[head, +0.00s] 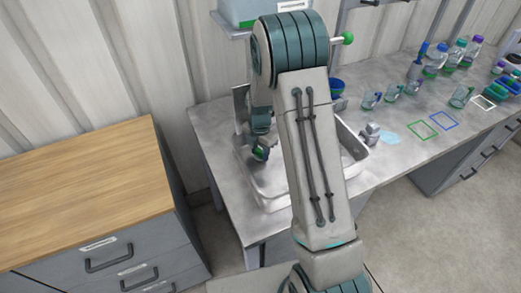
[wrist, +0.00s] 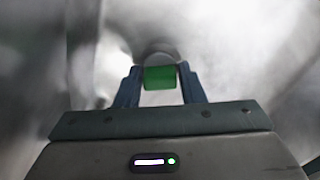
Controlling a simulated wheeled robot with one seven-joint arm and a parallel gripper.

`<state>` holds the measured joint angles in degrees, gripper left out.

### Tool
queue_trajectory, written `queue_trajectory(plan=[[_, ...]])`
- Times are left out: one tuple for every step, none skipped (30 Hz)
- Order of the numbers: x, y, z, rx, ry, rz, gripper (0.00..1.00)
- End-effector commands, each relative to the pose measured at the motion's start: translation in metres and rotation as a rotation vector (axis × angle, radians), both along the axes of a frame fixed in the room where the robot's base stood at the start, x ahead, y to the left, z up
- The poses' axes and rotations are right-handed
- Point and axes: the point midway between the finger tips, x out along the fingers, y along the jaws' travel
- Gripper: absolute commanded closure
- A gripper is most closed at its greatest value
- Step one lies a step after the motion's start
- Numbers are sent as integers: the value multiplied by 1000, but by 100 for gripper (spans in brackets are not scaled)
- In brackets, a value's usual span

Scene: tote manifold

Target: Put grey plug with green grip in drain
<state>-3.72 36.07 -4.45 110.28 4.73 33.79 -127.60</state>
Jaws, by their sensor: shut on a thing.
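My gripper (wrist: 160,82) is shut on the green grip of the grey plug (wrist: 160,77), seen in the wrist view between the two blue-grey fingers. A rounded grey part shows just beyond the green grip. In the head view my gripper (head: 260,153) is down inside the sink basin (head: 273,200) at its left side, with a small bit of green at its tip. My arm covers much of the basin. I cannot make out the drain in either view, nor whether the plug touches the basin floor.
Glass mugs (head: 371,98), bottles (head: 457,52) and green and blue outlined squares (head: 423,129) lie further right on the counter. A wood-topped cabinet (head: 90,190) stands at left. A shelf with a teal bin (head: 240,12) is above.

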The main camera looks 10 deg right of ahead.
Motion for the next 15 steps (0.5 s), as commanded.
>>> queue_trajectory(plan=[[0, 0, -3, 0, 0, 0, 86], [0, 0, -4, 0, 0, 0, 86], [0, 0, -5, 1, 1, 0, 86], [0, 0, -3, 0, 0, 0, 56], [0, 0, -3, 0, 0, 0, 48], [0, 0, -3, 0, 0, 0, 43], [0, 0, -3, 0, 0, 0, 43], [0, 0, -3, 0, 0, 0, 43], [0, 0, -3, 0, 0, 0, 43], [0, 0, -3, 0, 0, 0, 43], [0, 0, -3, 0, 0, 0, 43], [0, 0, -3, 0, 0, 0, 43], [0, 0, -3, 0, 0, 0, 43], [0, 0, -2, 0, 0, 0, 43], [0, 0, -1, 0, 0, 0, 43]])
